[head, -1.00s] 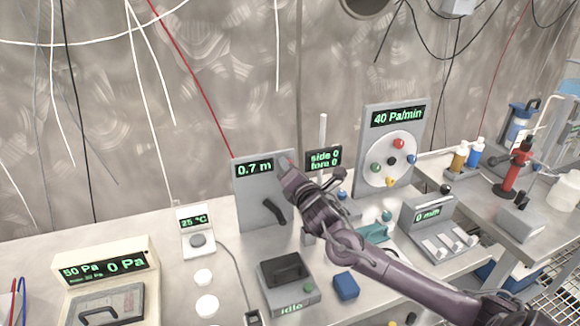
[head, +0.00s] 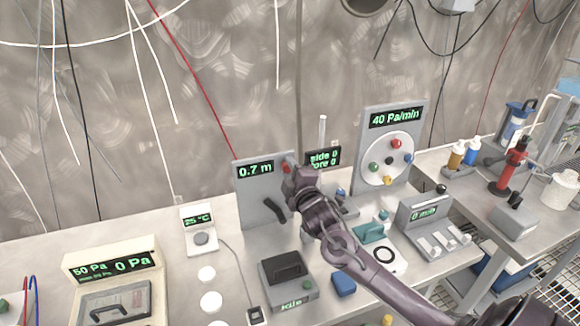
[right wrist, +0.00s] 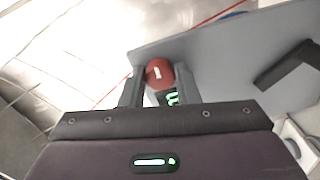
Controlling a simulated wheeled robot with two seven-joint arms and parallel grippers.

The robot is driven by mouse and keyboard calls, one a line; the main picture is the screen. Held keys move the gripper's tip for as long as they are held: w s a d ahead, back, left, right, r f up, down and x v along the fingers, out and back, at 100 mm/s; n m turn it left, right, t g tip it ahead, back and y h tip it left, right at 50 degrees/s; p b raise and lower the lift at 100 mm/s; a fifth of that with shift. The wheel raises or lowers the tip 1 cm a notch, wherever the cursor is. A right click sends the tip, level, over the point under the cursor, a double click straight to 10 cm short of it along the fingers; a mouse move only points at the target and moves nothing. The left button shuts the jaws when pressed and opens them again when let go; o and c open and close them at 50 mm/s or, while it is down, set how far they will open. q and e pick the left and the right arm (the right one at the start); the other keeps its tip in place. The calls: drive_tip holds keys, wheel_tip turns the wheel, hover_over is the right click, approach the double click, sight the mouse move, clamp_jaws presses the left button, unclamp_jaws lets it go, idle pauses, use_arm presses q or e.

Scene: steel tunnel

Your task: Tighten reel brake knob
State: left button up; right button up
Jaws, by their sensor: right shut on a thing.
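The grey reel panel (head: 250,200) stands upright on the bench, with a green "0.7 m" readout and a dark crank handle (head: 274,209). A red knob (head: 286,169) sits at its upper right edge, partly covered by my right gripper (head: 292,172). In the right wrist view the red knob (right wrist: 159,72), with a white mark on its face, lies between the two fingertips of my right gripper (right wrist: 160,88), which is shut on it. My left gripper is in neither view.
A "side 0" display (head: 323,158) stands close behind the gripper. To the right is a "40 Pa/min" panel (head: 371,150) with coloured knobs. A grey "idle" box (head: 288,292) and a blue block (head: 344,284) lie below the right arm. Loose cables hang along the wall.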

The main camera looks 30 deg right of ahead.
drive_tip(key=m+p, duration=0.1)
drive_tip(key=m, duration=0.3)
drive_tip(key=shift+m+p, duration=0.4)
drive_tip(key=m+p, duration=0.1)
drive_tip(key=m, duration=0.3)
drive_tip(key=shift+m+p, duration=0.3)
drive_tip(key=m+p, duration=0.1)
drive_tip(key=m, duration=0.3)
drive_tip(key=shift+f+m+p, duration=0.1)
drive_tip(key=shift+m+p, duration=0.55)
drive_tip(key=shift+m, duration=1.35)
drive_tip(key=o, duration=1)
drive_tip(key=shift+c, duration=0.2)
